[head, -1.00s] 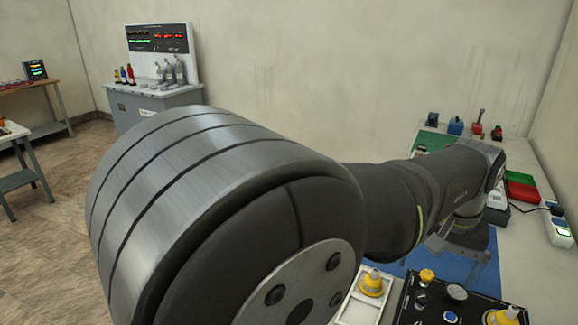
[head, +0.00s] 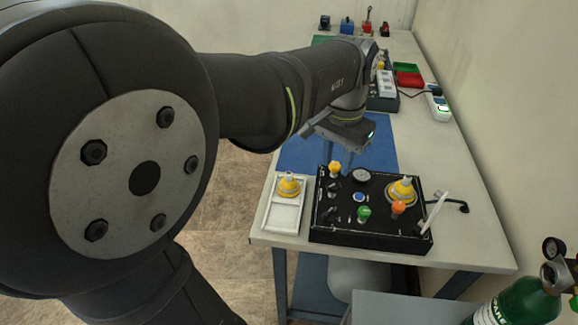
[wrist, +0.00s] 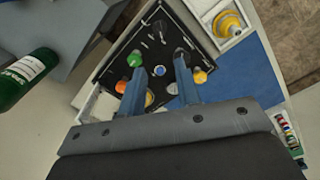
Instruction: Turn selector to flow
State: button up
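The black panel (head: 318,230) lies on the near part of the bench. It carries two black knobs on its left side, an upper one (head: 333,188) and a lower one (head: 328,214); I cannot tell which is the selector, and no label is readable. The fingers hide part of the panel there.
A white tray (head: 284,222) with a yellow cone-shaped part (head: 289,186) sits left of the panel. A blue mat (head: 382,140) lies behind it. A green cylinder (head: 515,305) stands at the lower right.

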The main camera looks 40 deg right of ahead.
aim_at(328, 212)
notch_tip(328, 212, down, 16)
dwell(0.4)
grip_shut()
